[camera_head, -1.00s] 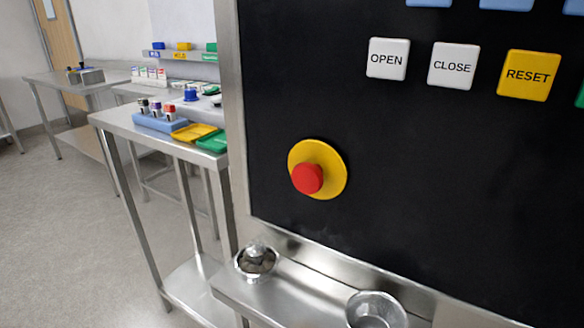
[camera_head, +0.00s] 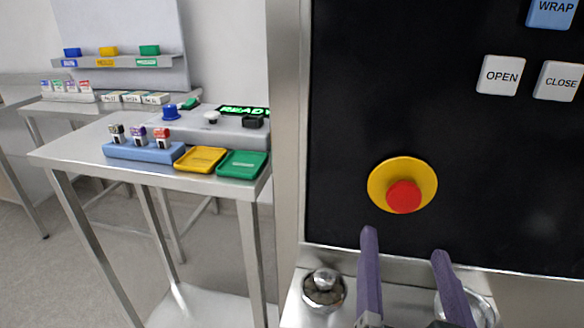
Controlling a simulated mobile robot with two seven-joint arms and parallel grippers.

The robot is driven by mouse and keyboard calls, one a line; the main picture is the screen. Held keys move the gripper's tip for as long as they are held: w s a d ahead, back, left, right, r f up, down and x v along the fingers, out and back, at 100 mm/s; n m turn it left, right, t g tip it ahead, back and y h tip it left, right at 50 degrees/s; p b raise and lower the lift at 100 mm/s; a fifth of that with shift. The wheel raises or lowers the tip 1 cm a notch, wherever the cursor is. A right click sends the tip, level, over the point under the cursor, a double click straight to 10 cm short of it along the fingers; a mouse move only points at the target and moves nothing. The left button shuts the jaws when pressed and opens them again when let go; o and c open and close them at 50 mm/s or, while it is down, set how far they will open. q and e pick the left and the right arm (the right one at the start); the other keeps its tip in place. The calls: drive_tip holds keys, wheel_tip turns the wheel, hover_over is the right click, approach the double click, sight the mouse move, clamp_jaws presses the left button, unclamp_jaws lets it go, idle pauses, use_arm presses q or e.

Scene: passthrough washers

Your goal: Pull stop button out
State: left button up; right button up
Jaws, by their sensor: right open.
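The red stop button (camera_head: 404,197) sits on a round yellow base (camera_head: 379,184) on the black panel (camera_head: 350,110). My right gripper (camera_head: 404,242) comes up from the bottom edge with two purple fingers spread apart. It is open and empty. In the picture its fingertips lie just below the button, one to each side, apart from it. Whether the button is pushed in or out I cannot tell. My left gripper is not in view.
A steel ledge below the panel holds a metal jar with a knob (camera_head: 324,289) and a metal bowl (camera_head: 484,308), partly hidden by my right finger. OPEN (camera_head: 500,75) and CLOSE (camera_head: 558,80) buttons are above right. A steel table (camera_head: 85,150) with trays stands left.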

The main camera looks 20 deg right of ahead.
sight(405, 201)
drive_tip(key=shift+g+h, duration=0.3)
drive_tip(key=shift+h, duration=0.1)
drive_tip(key=x, duration=1)
drive_tip(key=shift+s+d+f, duration=0.1)
drive_tip(key=shift+s+d, duration=0.15)
drive_tip(key=shift+d, duration=0.05)
clamp_jaws()
